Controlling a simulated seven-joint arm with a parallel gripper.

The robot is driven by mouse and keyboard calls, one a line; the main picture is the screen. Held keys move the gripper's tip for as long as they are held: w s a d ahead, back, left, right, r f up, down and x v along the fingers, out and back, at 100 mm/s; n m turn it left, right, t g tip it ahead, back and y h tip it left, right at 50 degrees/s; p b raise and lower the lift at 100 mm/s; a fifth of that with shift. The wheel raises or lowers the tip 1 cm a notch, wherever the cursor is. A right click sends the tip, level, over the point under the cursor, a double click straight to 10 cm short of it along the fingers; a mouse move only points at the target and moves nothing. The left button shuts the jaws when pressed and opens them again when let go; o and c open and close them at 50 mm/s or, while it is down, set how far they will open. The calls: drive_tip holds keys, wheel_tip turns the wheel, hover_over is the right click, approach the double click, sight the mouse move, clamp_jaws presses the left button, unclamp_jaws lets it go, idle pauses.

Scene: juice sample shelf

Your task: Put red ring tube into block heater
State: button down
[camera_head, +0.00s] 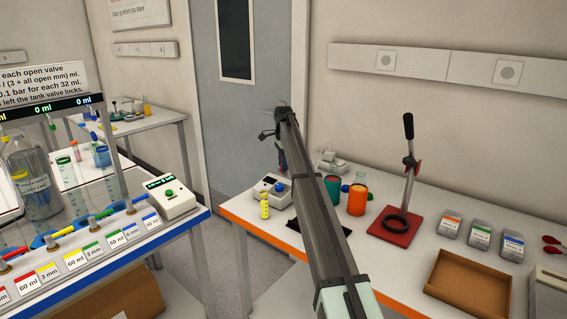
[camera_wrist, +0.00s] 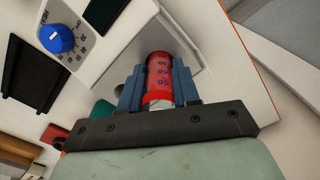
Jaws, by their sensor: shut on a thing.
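My gripper (camera_wrist: 158,72) is shut on a red tube (camera_wrist: 158,80) with dark markings, its blue fingers on either side. The tube's pale end faces the wrist camera. A white device with a blue knob and dial, seemingly the block heater (camera_wrist: 88,12), lies beyond the fingers in the wrist view. The tube's far end overlaps a pale part of it there; I cannot tell whether it touches or is inside. In the head view this device (camera_head: 264,184) stands at the orange-edged table's back left, and my arm hides the held tube.
A yellow-capped tube (camera_head: 264,206) stands at the table's left edge. A teal cup (camera_head: 333,189) and an orange cup (camera_head: 357,199) stand right of my arm. A red-based lever stand (camera_head: 396,226) and a brown tray (camera_head: 468,283) are farther right. A black plate (camera_head: 297,226) lies in front.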

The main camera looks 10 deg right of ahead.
drive_tip(key=shift+f, duration=0.55)
idle(0.5)
drive_tip(key=shift+r, duration=0.25)
drive_tip(key=shift+r, duration=2)
drive_tip(key=shift+f, duration=2.05)
idle(1.2)
drive_tip(key=shift+r, duration=2.05)
